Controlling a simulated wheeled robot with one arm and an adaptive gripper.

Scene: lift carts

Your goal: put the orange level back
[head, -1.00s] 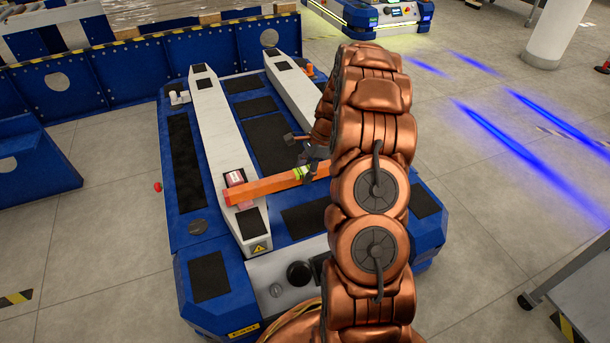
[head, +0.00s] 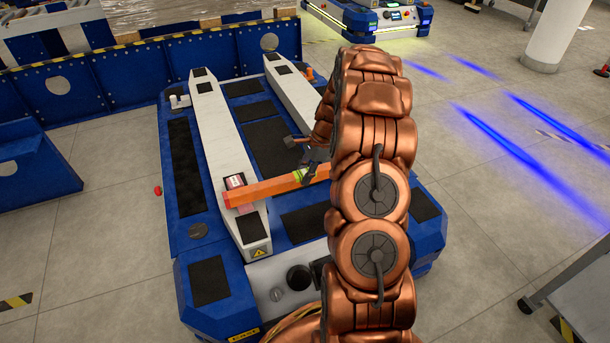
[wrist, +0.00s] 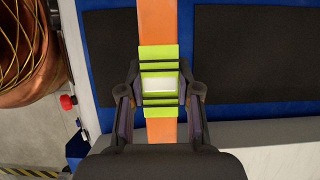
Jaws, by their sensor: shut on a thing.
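The orange level (head: 260,190) is a long orange bar with a yellow-green middle section. In the head view its left end lies over the left white fork of the blue lift cart (head: 182,165), and my copper arm hides its right part. I cannot tell whether it touches the fork. My gripper (head: 311,165) is shut on the level. In the wrist view the level (wrist: 157,30) runs up and down the picture, and my gripper (wrist: 160,95) has a finger on each side of the yellow-green section.
A small red-and-white item (head: 235,181) sits on the left fork (head: 222,130), beside the level's end. A blue barrier (head: 120,75) stands behind the cart. A grey cart (head: 575,290) is at the right edge. Open floor (head: 480,210) lies to the right.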

